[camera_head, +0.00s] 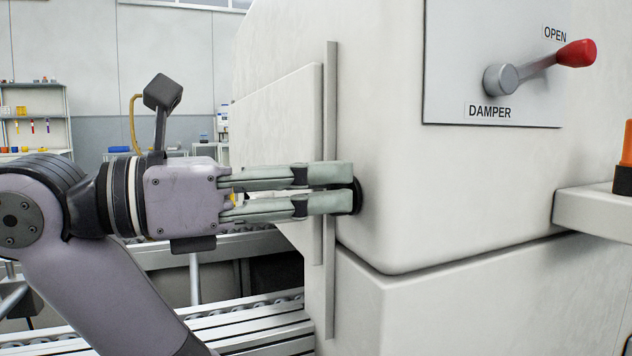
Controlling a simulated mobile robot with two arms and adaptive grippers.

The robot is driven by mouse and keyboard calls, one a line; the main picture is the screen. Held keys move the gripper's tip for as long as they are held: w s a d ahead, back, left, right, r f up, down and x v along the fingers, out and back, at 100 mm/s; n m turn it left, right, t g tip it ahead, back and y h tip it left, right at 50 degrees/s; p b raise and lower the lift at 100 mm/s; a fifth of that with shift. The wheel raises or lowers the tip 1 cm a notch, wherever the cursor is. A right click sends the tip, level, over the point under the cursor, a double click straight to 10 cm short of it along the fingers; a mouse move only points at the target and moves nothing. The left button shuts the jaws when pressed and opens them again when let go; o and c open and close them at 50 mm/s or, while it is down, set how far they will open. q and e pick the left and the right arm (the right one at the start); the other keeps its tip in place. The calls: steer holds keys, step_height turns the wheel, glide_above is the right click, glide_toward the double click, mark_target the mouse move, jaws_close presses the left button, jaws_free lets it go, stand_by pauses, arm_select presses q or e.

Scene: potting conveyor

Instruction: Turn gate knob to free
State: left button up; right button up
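The gate knob (358,196) is a small black round part on the white machine wall, beside a vertical grey strip. Which way the knob is turned is hidden.
A damper lever (540,67) with a red handle sits on a panel at upper right, near the word OPEN. A white ledge (595,208) juts out at right, bearing an orange-and-black part. Conveyor rollers (250,318) run below my arm. Shelves (35,115) stand far left.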

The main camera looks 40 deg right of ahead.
jaws_close()
stand_by(0.5)
steer(key=m, duration=0.2)
steer(key=m+p, duration=0.1)
steer(key=m, duration=0.2)
steer(key=s+m, duration=0.1)
steer(key=m, duration=0.1)
steer(key=shift+a+f, duration=0.1)
steer(key=shift+f, duration=0.05)
steer(key=m, duration=0.5)
steer(key=shift+s+f+m, duration=0.15)
steer(key=shift+f+m, duration=0.15)
steer(key=shift+m, duration=0.1)
steer(key=shift+s+f+m, duration=0.1)
steer(key=shift+f+m, duration=0.05)
steer(key=shift+m, duration=1.15)
steer(key=shift+f+m, duration=0.15)
steer(key=shift+m, duration=1.15)
steer(key=shift+b, duration=0.3)
steer(key=shift+o, duration=0.8)
jaws_free()
